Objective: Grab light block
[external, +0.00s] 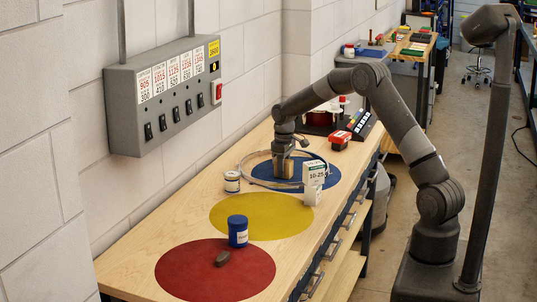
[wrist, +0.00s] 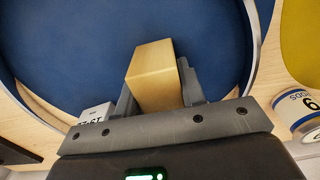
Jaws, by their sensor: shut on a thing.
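A light wooden block (wrist: 153,68) sits between the two fingers of my gripper (wrist: 155,90) in the wrist view. The fingers are shut on it from both sides. In the external view my gripper (external: 283,172) points down over the blue disc (external: 325,180), inside a pale ring (external: 249,157), and the light block (external: 288,168) shows at its fingers. I cannot tell whether the block touches the disc.
A white box (external: 314,175) stands close to the right of my gripper. A white jar (external: 232,182) stands to the left. A yellow disc (external: 262,217) and a red disc (external: 200,275) lie nearer, with a blue canister (external: 238,231) and a dark lump (external: 223,259). A switch panel (external: 165,95) hangs on the wall.

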